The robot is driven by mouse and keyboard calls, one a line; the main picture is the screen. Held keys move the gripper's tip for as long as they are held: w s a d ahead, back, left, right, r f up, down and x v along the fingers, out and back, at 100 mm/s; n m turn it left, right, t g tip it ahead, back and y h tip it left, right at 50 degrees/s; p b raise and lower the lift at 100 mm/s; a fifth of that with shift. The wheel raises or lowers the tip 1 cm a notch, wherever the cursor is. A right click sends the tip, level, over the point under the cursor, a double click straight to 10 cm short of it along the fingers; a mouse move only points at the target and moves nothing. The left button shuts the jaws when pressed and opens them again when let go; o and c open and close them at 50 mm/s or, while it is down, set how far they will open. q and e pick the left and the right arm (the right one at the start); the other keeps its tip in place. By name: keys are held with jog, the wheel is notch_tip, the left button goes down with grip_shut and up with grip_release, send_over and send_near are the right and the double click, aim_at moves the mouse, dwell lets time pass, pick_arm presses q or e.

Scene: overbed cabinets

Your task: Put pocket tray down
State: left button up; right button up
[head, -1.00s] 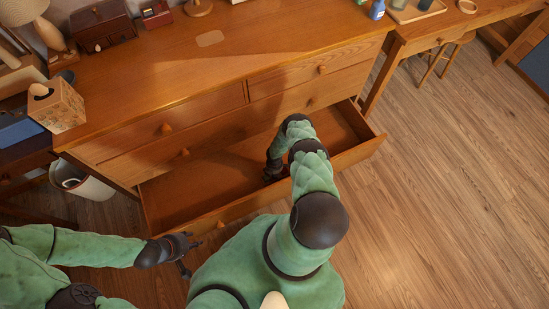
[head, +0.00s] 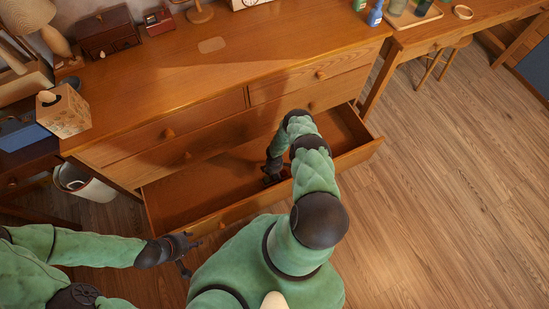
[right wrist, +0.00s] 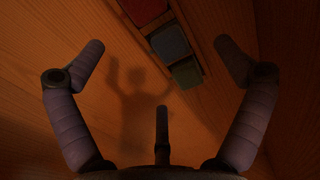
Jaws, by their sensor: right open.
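A dark, narrow tray with red, blue and green pockets, seemingly the pocket tray (right wrist: 169,42), lies on the wooden drawer floor in the right wrist view. It is at the top, ahead of and between my fingers, and its far end is cut off by the frame. My right gripper (right wrist: 167,58) is open and empty, with the tray apart from its fingers. In the head view my right gripper (head: 271,173) reaches down into the open bottom drawer (head: 190,195), and my arm hides the tray there. My left gripper (head: 190,256) is open and empty by the drawer front.
The dresser top (head: 230,65) is largely clear, with a dark box (head: 108,32) at the back. A tissue box (head: 64,112) stands on the left and a white bin (head: 85,183) on the floor. Open wooden floor (head: 440,190) lies to the right.

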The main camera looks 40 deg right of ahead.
notch_tip(320, 180, up, 8)
jog(key=p, duration=0.4)
jog(key=shift+f, duration=0.25)
jog(key=a+r+m+y, duration=0.4)
jog(key=a+r+m, duration=0.4)
jog(key=a+r, duration=1.1)
jog(key=s+a+r+m, duration=0.8)
jog(key=s+a+r, duration=0.1)
jog(key=r, duration=0.4)
jog(key=shift+s+a+m, duration=0.35)
jog(key=shift+s+m, duration=0.05)
jog(key=shift+c, duration=0.3)
